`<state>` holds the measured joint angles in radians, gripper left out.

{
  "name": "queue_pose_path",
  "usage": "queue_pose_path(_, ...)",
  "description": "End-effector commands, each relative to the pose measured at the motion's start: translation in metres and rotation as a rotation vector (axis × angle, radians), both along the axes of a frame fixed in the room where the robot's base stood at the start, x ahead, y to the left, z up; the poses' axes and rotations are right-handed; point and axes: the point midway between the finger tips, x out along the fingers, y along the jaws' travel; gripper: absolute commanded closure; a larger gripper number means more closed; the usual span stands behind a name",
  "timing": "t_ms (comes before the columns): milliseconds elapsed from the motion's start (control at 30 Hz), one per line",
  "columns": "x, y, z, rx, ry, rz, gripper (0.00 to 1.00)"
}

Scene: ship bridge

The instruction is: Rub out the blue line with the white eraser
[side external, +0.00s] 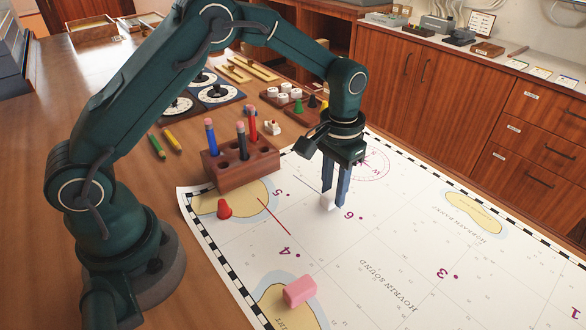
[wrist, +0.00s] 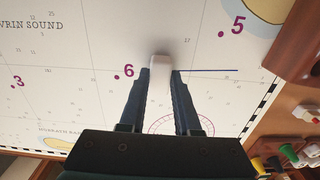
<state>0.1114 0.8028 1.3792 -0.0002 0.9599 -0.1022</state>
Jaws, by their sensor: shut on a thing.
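My gripper (side external: 334,203) is shut on the white eraser (side external: 327,201), low over the chart (side external: 400,220) beside the number 6. In the wrist view the eraser (wrist: 160,64) sits between the fingertips (wrist: 161,76). I cannot tell for certain whether it touches the paper. The blue line (wrist: 212,71) runs straight from near the right finger toward the 5 side of the chart. In the side view it shows as a thin dark line (side external: 305,181) left of the fingers. Any part under the eraser or gripper is hidden.
A red line (side external: 274,216) lies left of the gripper. A pink block (side external: 299,291) and a red peg-like piece (side external: 224,209) stand on the chart. A wooden holder (side external: 240,168) with several pens stands at the chart's edge. The chart's right side is clear.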

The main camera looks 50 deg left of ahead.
Motion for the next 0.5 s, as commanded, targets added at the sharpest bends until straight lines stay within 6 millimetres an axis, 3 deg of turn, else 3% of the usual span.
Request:
queue_pose_path(267,0.000,-0.002,0.000,-0.001,0.001,-0.001,1.00)
queue_pose_path(500,0.002,-0.018,0.000,-0.001,0.001,-0.003,1.00)
